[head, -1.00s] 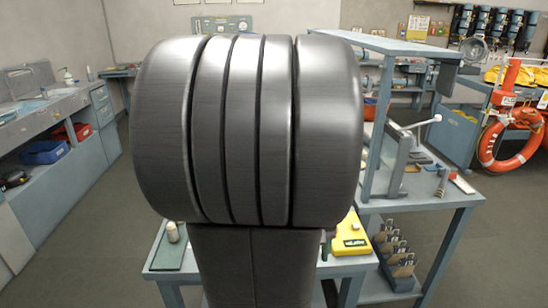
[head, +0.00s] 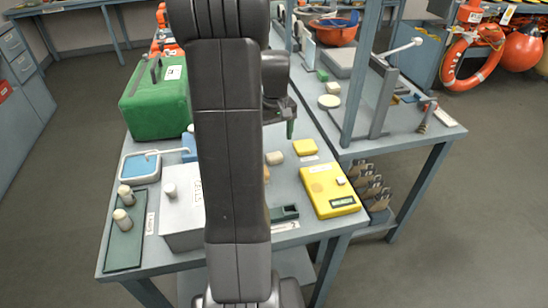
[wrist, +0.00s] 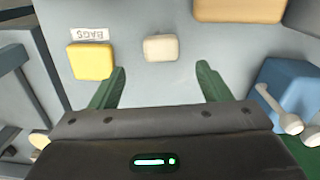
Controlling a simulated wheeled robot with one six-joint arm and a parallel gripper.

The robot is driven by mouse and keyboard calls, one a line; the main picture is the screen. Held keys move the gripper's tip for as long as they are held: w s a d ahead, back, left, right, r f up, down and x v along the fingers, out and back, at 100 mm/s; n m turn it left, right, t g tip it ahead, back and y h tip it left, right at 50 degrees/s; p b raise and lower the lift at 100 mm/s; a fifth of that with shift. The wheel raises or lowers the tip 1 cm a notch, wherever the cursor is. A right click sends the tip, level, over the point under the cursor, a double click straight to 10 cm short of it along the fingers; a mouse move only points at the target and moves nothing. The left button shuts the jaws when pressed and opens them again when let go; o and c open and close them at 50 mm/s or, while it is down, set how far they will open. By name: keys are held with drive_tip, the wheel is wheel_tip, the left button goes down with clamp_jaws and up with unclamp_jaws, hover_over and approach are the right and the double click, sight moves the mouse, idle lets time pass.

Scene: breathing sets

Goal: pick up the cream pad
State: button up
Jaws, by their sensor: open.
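The cream pad (head: 274,158) is a small rounded block lying on the grey table, just right of my arm in the head view. It also shows in the wrist view (wrist: 160,47), at upper middle, between and beyond my fingertips. My gripper (wrist: 162,78) is open, with its two green fingers spread wide and nothing between them. In the head view my gripper (head: 290,128) hangs above the table, slightly beyond the pad, and is mostly hidden by my arm. The pad is apart from both fingers.
A yellow pad (head: 305,147) lies right of the cream pad. A yellow case (head: 330,190) and dark green tray (head: 284,213) lie nearer. A green case (head: 158,100) stands far left. A blue block (wrist: 285,90) is at right in the wrist view. A post (head: 361,75) rises at right.

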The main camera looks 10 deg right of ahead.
sight(274, 155)
wheel_tip(274, 155, down, 8)
drive_tip(key=shift+s+a+r, duration=0.1)
drive_tip(key=shift+r, duration=0.15)
drive_tip(key=shift+c, duration=0.4)
drive_tip(key=c, duration=1)
